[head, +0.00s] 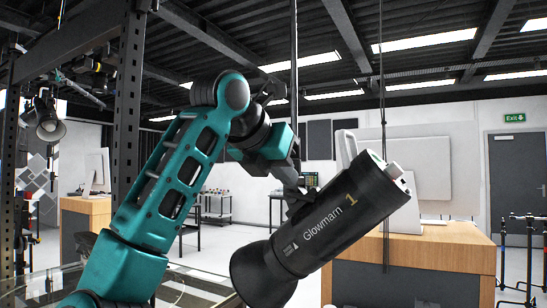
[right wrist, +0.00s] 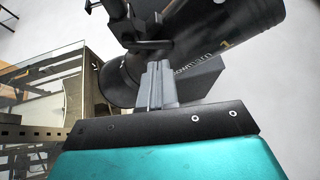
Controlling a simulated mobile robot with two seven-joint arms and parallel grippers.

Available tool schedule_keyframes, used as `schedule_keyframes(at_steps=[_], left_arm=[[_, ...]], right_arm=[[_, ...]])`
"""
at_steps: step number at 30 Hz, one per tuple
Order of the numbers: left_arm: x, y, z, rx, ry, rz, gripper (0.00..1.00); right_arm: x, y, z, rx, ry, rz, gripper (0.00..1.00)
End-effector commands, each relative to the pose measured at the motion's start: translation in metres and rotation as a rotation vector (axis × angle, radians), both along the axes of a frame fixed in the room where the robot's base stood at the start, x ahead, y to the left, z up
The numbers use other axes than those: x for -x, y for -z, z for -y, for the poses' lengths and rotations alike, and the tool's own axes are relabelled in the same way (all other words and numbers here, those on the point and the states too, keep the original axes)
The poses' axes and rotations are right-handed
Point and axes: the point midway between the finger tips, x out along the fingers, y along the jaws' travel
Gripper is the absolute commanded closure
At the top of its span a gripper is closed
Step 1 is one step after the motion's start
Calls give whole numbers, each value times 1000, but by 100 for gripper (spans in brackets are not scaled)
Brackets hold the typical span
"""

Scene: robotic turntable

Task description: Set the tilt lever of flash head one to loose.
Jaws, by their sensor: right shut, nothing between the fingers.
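Flash head one (head: 325,230), a black cylinder marked "Glowmarn 1", hangs tilted, with its wide flared end low at the left. In the right wrist view its body (right wrist: 205,30) fills the top. My right gripper (head: 297,190) is at the upper left side of the flash head, partly hidden by it. In the right wrist view the shut, empty fingers (right wrist: 158,68) point toward the dark bracket (right wrist: 128,35) beside the body. A small dark bar at this bracket, near the fingertips, may be the tilt lever; its setting and any contact are unclear. My left gripper is not in view.
A wooden desk (head: 430,262) with a monitor stands behind the flash head at right. A dark metal post (head: 128,110) rises at left. Another lamp (head: 49,125) hangs at far left. A thin cable hangs right of centre.

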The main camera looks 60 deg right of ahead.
Motion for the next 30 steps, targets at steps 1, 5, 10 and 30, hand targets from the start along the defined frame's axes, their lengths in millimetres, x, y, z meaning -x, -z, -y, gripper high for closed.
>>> schedule_keyframes(at_steps=[1, 5, 10, 30], left_arm=[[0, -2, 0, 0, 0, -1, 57], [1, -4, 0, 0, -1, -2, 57], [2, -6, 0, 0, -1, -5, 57], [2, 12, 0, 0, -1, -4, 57]], right_arm=[[1, 5, 10, -1, 4, -1, 100], [3, 17, 30, 0, 3, -2, 100], [3, 29, 48, 0, 2, -1, 100], [4, 42, 55, 7, -3, 116, 100]])
